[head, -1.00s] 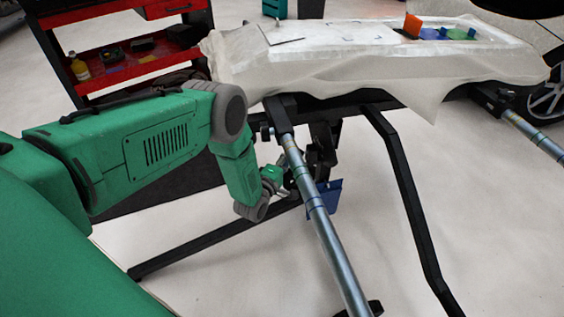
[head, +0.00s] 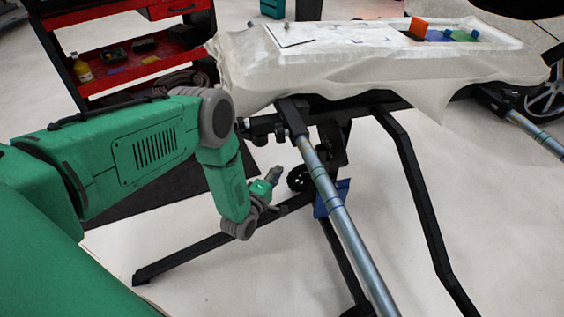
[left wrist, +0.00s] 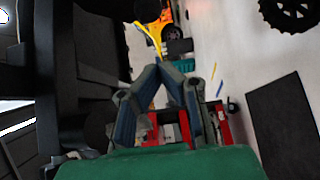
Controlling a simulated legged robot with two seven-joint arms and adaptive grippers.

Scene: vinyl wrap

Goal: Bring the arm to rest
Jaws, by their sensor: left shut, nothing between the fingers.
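My left arm is green and bends down in front of the stand in the head view. Its gripper (head: 277,173) hangs below the covered panel, left of the steel tube (head: 335,205). It is empty. In the left wrist view the two fingers (left wrist: 160,68) meet at their tips, with nothing between them. My right gripper is not in either view.
A panel under whitish film (head: 370,68) lies on a black stand (head: 405,160), with small coloured pieces on top. A blue piece (head: 331,200) hangs behind the tube. A red tool cart (head: 130,60) stands back left.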

